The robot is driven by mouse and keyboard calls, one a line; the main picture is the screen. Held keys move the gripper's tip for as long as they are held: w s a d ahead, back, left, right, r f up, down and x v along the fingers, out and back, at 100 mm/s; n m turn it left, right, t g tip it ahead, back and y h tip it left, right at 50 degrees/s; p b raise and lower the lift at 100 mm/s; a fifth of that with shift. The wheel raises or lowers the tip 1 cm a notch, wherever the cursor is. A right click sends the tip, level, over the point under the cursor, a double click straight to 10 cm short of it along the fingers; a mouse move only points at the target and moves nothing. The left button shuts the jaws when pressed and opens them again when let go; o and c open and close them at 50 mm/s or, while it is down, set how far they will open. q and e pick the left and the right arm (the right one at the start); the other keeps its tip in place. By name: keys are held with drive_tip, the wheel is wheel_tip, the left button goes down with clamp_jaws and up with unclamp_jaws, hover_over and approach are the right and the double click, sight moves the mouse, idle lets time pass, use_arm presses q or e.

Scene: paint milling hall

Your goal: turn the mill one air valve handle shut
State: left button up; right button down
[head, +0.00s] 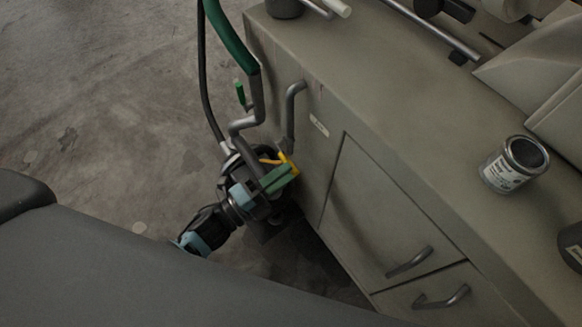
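A yellow valve handle (284,158) shows at the pipework on the left end of the grey cabinet. My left gripper (279,177) is right at it, its green fingers beside or over the yellow part. The gripper and a dark round part behind it hide much of the valve, so I cannot tell whether the fingers are closed on the handle. A second, small green handle (240,94) stands upright on the grey pipe higher up, apart from the gripper. I cannot read which mill either handle serves. My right gripper is out of view.
Grey pipes (293,105) and a green hose (231,38) with a black cable run close above the gripper. The cabinet (350,90) has a door and drawer with bar handles. A paint tin (513,165) stands on top. Concrete floor lies open at left.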

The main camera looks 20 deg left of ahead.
use_arm(q)
drive_tip(key=v, duration=0.5)
idle(0.5)
